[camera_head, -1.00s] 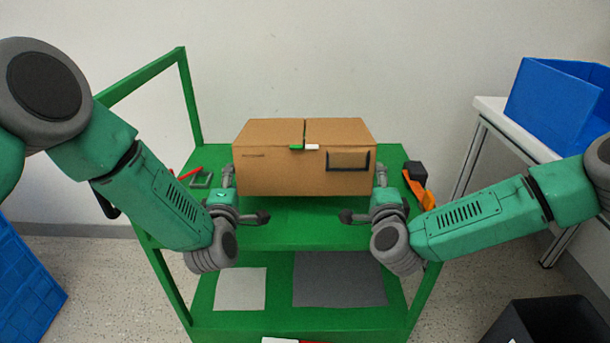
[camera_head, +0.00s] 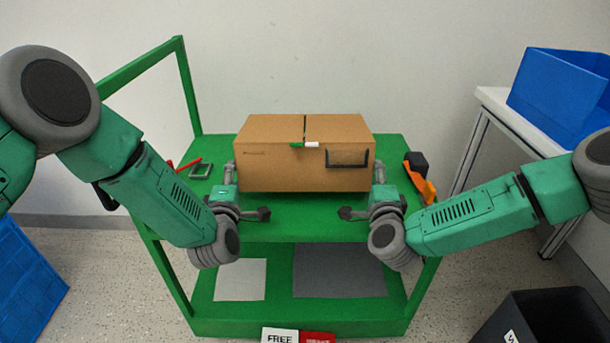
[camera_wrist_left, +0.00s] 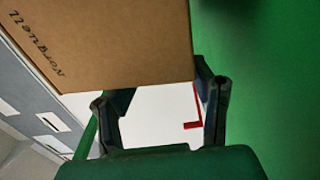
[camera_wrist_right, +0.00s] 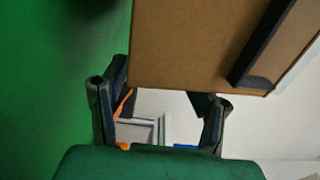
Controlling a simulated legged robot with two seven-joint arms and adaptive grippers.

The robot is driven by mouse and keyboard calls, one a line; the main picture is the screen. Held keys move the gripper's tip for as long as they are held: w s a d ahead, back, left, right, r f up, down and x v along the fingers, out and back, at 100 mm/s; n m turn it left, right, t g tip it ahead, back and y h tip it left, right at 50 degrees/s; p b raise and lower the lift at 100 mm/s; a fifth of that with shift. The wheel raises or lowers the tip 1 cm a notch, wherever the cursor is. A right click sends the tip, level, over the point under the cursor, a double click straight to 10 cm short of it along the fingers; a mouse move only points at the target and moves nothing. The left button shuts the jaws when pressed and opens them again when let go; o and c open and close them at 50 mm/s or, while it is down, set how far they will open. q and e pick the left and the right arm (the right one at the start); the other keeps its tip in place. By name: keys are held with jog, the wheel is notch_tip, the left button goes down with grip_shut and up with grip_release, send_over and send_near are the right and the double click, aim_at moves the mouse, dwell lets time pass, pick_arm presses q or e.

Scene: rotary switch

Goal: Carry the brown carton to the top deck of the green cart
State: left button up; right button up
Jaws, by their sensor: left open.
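The brown carton (camera_head: 290,170) is level at the middle of the green cart's top deck (camera_head: 300,228). I cannot tell whether its underside touches the deck. My left gripper (camera_head: 229,172) is at the carton's left side and my right gripper (camera_head: 379,172) is at its right side. In the left wrist view the carton (camera_wrist_left: 110,40) lies close in front of the open fingers (camera_wrist_left: 160,105). In the right wrist view the carton (camera_wrist_right: 200,45) lies just beyond the right fingers (camera_wrist_right: 160,103), which are spread with nothing between them.
On the deck, a small grey-green frame (camera_head: 200,171) and a red item (camera_head: 188,164) lie left; an orange-and-black tool (camera_head: 420,180) lies right. The lower shelf holds pale (camera_head: 240,280) and grey (camera_head: 338,271) sheets. A white table (camera_head: 493,101) with a blue bin (camera_head: 560,95) stands right.

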pick_arm(q)
jog(key=shift+s+d+f+h, duration=0.1)
jog(key=shift+d+f+h, duration=0.3)
jog(key=shift+d+f, duration=0.4)
pick_arm(e)
jog(key=shift+s+a+f+y, duration=0.2)
jog(key=shift+a+f+y, duration=0.2)
jog(key=shift+a+f, duration=0.4)
pick_arm(q)
jog(key=shift+a, duration=0.7)
pick_arm(e)
jog(key=shift+d+r, duration=0.1)
jog(key=shift+d, duration=0.55)
pick_arm(q)
jog(key=o, duration=0.5)
jog(key=shift+a+r, duration=0.1)
jog(key=shift+a, duration=0.9)
pick_arm(e)
jog(key=shift+d, duration=1.05)
pick_arm(q)
jog(key=shift+a, duration=0.35)
pick_arm(e)
jog(key=shift+w+d, duration=0.1)
jog(key=shift+d, duration=0.3)
pick_arm(q)
jog(key=shift+a, duration=0.1)
pick_arm(e)
jog(key=o, duration=0.6)
jog(key=shift+c, duration=0.2)
jog(key=shift+d, duration=0.1)
